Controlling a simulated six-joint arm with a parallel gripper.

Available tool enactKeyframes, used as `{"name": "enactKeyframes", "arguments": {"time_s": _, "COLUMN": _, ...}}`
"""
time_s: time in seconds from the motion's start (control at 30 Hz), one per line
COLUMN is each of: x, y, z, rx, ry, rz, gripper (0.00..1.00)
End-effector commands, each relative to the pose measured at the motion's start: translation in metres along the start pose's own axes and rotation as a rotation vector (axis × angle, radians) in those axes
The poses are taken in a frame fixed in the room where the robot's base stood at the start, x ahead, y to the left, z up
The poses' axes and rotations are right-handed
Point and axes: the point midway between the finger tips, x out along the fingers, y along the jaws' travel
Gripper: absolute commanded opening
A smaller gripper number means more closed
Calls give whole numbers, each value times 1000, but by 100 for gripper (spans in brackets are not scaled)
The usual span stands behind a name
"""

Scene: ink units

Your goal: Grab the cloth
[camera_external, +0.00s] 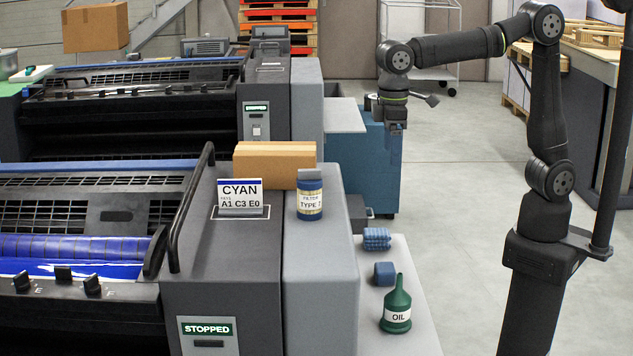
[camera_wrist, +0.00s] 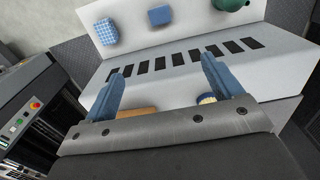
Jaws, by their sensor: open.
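A light blue, checked bundle that looks like the cloth lies on the pale side shelf in the wrist view (camera_wrist: 106,31). In the external view the same bundle (camera_external: 377,239) is at the far end of the row on that shelf. A plainer blue block (camera_external: 385,273) sits beside it and also shows in the wrist view (camera_wrist: 160,15); I cannot tell what it is.
A green oil can (camera_external: 397,308) stands at the near end of the shelf (camera_external: 418,330). A filter canister (camera_external: 310,196), a brown box (camera_external: 262,160) and a CYAN sign (camera_external: 240,194) stand on the press unit beside it. A blue cabinet (camera_external: 352,165) stands behind.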

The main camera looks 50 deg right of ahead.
Motion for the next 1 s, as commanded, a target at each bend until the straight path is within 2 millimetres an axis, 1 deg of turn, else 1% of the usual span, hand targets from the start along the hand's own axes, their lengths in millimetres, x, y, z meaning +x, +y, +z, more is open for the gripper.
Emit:
{"name": "enactKeyframes", "arguments": {"time_s": 0.07, "x": 8, "y": 0, "z": -1, "rx": 0, "ry": -3, "rz": 1, "gripper": 85}}
{"name": "enactKeyframes", "arguments": {"time_s": 0.13, "x": 31, "y": -1, "z": -2, "rx": 0, "ry": -7, "rz": 2, "gripper": 85}}
{"name": "enactKeyframes", "arguments": {"time_s": 0.17, "x": 44, "y": -2, "z": -3, "rx": 0, "ry": -9, "rz": 2, "gripper": 85}}
{"name": "enactKeyframes", "arguments": {"time_s": 0.2, "x": 63, "y": -2, "z": -4, "rx": 0, "ry": -10, "rz": 2, "gripper": 85}}
{"name": "enactKeyframes", "arguments": {"time_s": 0.3, "x": 108, "y": -3, "z": -3, "rx": 0, "ry": -9, "rz": 2, "gripper": 85}}
{"name": "enactKeyframes", "arguments": {"time_s": 0.4, "x": 138, "y": -3, "z": 0, "rx": 0, "ry": -6, "rz": 1, "gripper": 85}}
{"name": "enactKeyframes", "arguments": {"time_s": 0.57, "x": 165, "y": -2, "z": 2, "rx": 0, "ry": -3, "rz": 1, "gripper": 85}}
{"name": "enactKeyframes", "arguments": {"time_s": 0.67, "x": 184, "y": -2, "z": 2, "rx": 0, "ry": -4, "rz": 1, "gripper": 85}}
{"name": "enactKeyframes", "arguments": {"time_s": 0.9, "x": 237, "y": -2, "z": 2, "rx": 0, "ry": -5, "rz": 1, "gripper": 85}}
{"name": "enactKeyframes", "arguments": {"time_s": 1.0, "x": 255, "y": -2, "z": 2, "rx": 0, "ry": -4, "rz": 1, "gripper": 85}}
